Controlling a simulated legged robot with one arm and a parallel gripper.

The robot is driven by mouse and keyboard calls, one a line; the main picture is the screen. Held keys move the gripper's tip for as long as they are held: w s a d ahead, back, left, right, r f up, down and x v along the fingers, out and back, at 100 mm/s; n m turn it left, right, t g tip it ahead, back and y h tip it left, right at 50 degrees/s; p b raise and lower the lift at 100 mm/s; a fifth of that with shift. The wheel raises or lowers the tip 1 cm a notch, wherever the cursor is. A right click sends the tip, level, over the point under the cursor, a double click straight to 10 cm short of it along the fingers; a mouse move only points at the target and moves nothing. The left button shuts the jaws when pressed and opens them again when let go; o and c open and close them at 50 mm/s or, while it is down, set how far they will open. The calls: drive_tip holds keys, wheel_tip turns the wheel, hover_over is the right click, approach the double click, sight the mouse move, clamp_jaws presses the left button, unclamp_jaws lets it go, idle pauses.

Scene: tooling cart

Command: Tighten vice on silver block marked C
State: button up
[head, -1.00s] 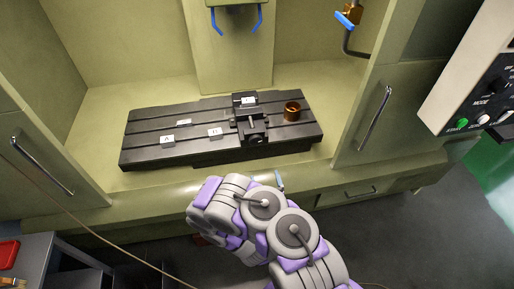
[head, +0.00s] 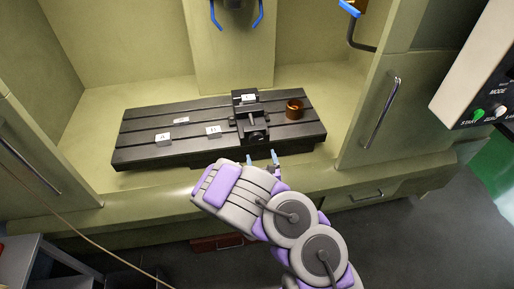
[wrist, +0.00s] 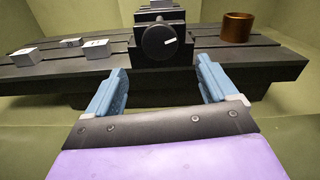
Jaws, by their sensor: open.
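The black vice (head: 250,122) stands on the slotted black table. A small pale block (head: 248,98) with a mark too small to read sits at its rear jaws; I cannot tell whether the jaws touch it. The vice's round black knob (wrist: 160,41), with a white line on its face, points toward me in the wrist view. My gripper (head: 262,158) is open and empty at the table's front edge, below the vice. In the wrist view, its blue fingers (wrist: 162,72) lie left and right of the knob, nearer the camera and apart from it.
Block A (head: 163,139), block B (head: 213,131) and another pale block (head: 181,120) lie on the table (head: 135,154) left of the vice. A copper ring (head: 294,110) stands to its right. Blue-tipped nozzles hang above. Cabinet doors flank the bay.

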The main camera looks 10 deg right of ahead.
sight(257, 141)
drive_tip(key=w+b, duration=0.1)
drive_tip(key=b, duration=0.2)
drive_tip(key=w+b, duration=0.1)
drive_tip(key=b, duration=0.2)
drive_tip(key=w+b, duration=0.2)
drive_tip(key=b, duration=0.2)
drive_tip(key=shift+f, duration=0.3)
drive_tip(key=shift+w+r+b, duration=0.2)
drive_tip(key=shift+w+b, duration=0.55)
drive_tip(key=shift+b, duration=0.1)
drive_tip(key=shift+w+r, duration=0.1)
drive_tip(key=shift+w, duration=1.25)
drive_tip(key=c, duration=1.1)
